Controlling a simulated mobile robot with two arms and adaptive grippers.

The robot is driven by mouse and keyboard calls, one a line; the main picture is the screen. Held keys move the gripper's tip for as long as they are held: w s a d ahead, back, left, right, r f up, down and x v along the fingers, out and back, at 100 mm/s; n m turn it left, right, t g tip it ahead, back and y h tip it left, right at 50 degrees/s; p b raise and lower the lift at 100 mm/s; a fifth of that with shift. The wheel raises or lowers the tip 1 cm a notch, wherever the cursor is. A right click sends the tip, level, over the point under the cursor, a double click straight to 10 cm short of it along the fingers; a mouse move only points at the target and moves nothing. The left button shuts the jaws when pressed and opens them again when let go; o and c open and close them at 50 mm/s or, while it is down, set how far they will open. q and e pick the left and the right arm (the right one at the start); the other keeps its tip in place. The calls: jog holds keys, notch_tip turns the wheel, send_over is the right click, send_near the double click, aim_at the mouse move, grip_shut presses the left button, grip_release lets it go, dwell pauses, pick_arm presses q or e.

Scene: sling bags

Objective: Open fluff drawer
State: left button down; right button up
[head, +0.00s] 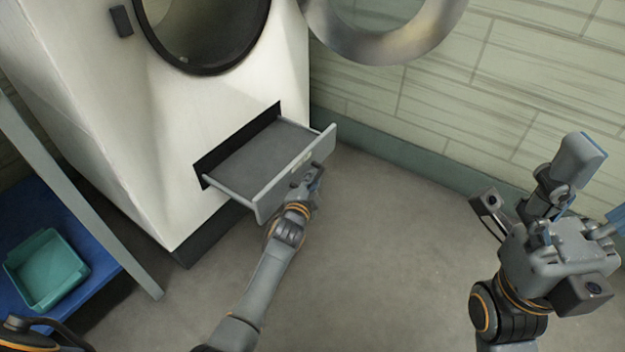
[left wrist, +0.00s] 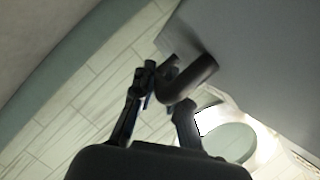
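The fluff drawer (head: 265,160) is a grey tray low in the front of the white machine. It stands pulled out of its dark slot and looks empty. My left gripper (head: 308,183) is at the outer face of the drawer front. In the left wrist view, the fingers of my left gripper (left wrist: 165,98) lie on either side of the dark curved handle (left wrist: 192,78) and appear closed on it. Contact is partly hidden. My right gripper (head: 594,190) is raised at the right, away from the drawer, with its fingers apart and nothing visible between them.
The white machine (head: 150,120) has a round opening above the drawer, and its ring-shaped door (head: 385,45) stands open to the right. A teal basket (head: 47,270) sits on a blue shelf (head: 25,215) at the left. The floor (head: 380,240) before the drawer is clear.

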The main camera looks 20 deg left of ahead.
pick_arm(q)
jog(key=c, duration=1.3)
grip_release()
jog(key=shift+c, duration=0.2)
jog(key=v, duration=1.2)
